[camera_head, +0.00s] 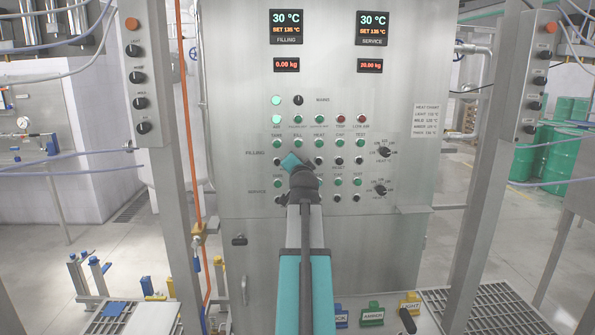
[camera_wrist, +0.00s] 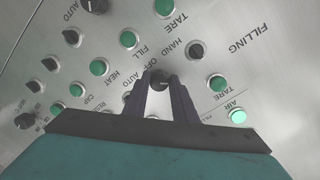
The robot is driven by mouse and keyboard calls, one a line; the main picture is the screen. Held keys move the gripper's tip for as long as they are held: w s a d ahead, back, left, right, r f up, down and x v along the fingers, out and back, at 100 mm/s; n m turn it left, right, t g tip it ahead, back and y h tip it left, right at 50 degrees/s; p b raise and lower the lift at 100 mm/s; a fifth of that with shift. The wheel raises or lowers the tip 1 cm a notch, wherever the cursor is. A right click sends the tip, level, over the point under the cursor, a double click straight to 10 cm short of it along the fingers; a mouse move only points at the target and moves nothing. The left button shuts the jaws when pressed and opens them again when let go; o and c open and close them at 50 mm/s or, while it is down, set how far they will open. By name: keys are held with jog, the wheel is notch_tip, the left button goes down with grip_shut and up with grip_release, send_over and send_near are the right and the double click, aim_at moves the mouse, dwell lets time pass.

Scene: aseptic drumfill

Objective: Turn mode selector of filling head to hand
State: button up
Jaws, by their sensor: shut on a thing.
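The control panel (camera_head: 410,65) carries rows of green buttons and black knobs, with a row marked FILLING. My gripper (camera_head: 293,163) is at the panel in the FILLING rows and hides part of them. In the wrist view my gripper (camera_wrist: 160,88) is shut on a small black selector knob (camera_wrist: 160,78). The words HAND, OFF and AUTO appear beside this knob, turned over in that view. The fingers cover most of the knob, so I cannot tell where its pointer stands.
Another black knob (camera_wrist: 195,50) sits close by, and a green FILL button (camera_wrist: 129,38) is nearby. Displays (camera_head: 286,27) are above. Upright posts with button boxes (camera_head: 137,75) flank the panel. An orange hose (camera_head: 187,120) hangs at the left.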

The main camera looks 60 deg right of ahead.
jog(key=shift+d+r+n+b, duration=0.15)
jog(key=shift+n+b, duration=0.2)
jog(key=shift+n, duration=0.35)
jog(key=shift+s, duration=0.1)
jog(key=o, duration=1)
jog(key=shift+f, duration=0.2)
